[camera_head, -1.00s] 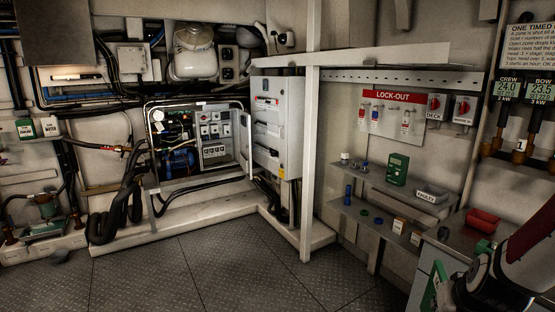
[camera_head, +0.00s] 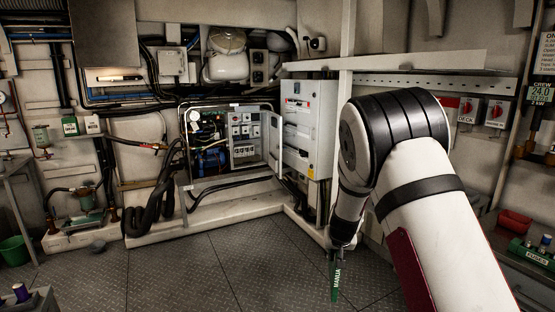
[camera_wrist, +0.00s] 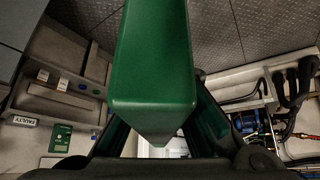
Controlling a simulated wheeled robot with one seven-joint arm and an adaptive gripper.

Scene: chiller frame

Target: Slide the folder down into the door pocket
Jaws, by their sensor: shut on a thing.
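The folder (camera_head: 336,281) is green with white lettering on its side. It hangs upright below my gripper (camera_head: 337,254), low in front of the floor in the head view. My gripper is shut on it. In the wrist view the folder (camera_wrist: 153,75) fills the middle between the dark fingers and hides much behind it. The cabinet door (camera_head: 306,125) is a pale grey panel standing open, behind and above the folder, apart from it. A ledge-like band crosses the door's face; I cannot tell clearly whether it is the pocket. My arm covers the area right of the door.
The open electrical cabinet (camera_head: 229,143) is left of the door. A white post (camera_head: 347,50) and horizontal beam (camera_head: 420,66) stand right of the door. A red bin (camera_head: 514,222) sits on the bench at far right. The plated floor (camera_head: 200,272) is clear.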

